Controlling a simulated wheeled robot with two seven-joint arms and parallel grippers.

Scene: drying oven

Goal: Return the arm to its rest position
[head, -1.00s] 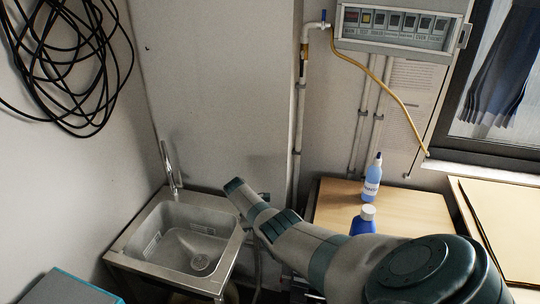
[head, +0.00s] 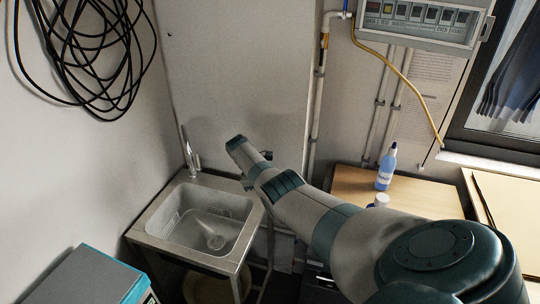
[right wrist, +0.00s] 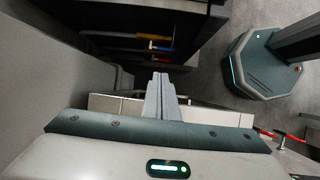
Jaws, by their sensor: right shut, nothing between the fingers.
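My right arm (head: 330,215) reaches from the lower right of the head view toward the wall behind the sink. Its gripper is hidden or too small to make out there. In the right wrist view my right gripper (right wrist: 160,85) is shut, its two grey fingers together with nothing between them. My left gripper is not in either view.
A metal sink (head: 205,225) stands left of my arm. A wooden table (head: 425,200) with a blue-liquid bottle (head: 387,168) is at the right; a second bottle (head: 378,201) is partly behind my arm. Black cables (head: 100,50) hang on the wall.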

